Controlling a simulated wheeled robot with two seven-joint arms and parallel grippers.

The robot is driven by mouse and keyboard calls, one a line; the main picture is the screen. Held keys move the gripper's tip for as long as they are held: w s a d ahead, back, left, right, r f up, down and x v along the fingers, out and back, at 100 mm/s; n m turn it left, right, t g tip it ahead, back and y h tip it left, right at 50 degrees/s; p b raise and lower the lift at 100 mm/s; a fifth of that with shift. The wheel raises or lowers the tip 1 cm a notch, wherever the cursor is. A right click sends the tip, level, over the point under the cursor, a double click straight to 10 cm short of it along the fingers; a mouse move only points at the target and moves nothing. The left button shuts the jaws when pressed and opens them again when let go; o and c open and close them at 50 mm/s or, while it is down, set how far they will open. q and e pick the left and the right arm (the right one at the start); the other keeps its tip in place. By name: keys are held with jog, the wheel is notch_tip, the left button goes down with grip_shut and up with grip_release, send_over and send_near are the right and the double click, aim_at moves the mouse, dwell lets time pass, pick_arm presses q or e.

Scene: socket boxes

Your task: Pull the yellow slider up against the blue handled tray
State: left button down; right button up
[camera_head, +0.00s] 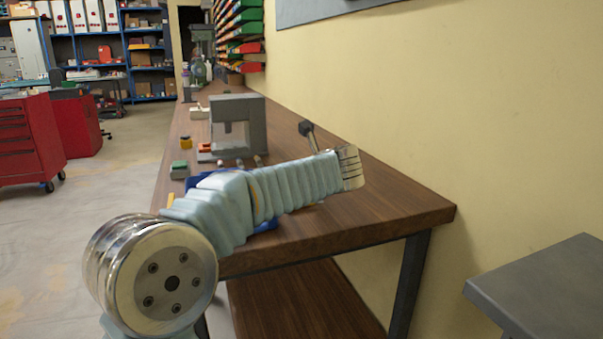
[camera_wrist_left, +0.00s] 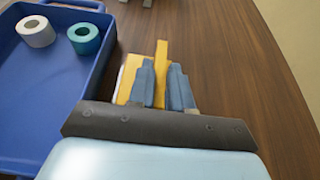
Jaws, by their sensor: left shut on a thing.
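The yellow slider (camera_wrist_left: 131,72) shows in the left wrist view, with a broad plate and a narrow upright bar (camera_wrist_left: 162,52). My left gripper (camera_wrist_left: 162,72) is shut on it, with a blue-grey finger on each side of the bar. The blue handled tray (camera_wrist_left: 62,88) lies just left of the slider and holds a white roll (camera_wrist_left: 36,31) and a teal roll (camera_wrist_left: 84,39). A pale strip shows between slider and tray wall; I cannot tell whether they touch. In the head view my left arm covers most of the tray (camera_head: 265,223) and hides the gripper. My right gripper is out of view.
The wooden bench (camera_head: 330,225) runs along a yellow wall. A grey frame-like fixture (camera_head: 238,122) stands beyond my arm, with small green (camera_head: 179,169) and yellow (camera_head: 186,142) parts nearby. Bare wood lies right of the slider. A grey table (camera_head: 550,290) stands at lower right.

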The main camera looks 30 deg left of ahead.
pick_arm(q)
jog(key=s+a, duration=0.4)
jog(key=shift+s, duration=0.25)
jog(key=c, duration=1.1)
grip_release()
jog(key=shift+d, duration=0.1)
jog(key=v, duration=1.3)
jog(key=shift+s+d+r, duration=0.25)
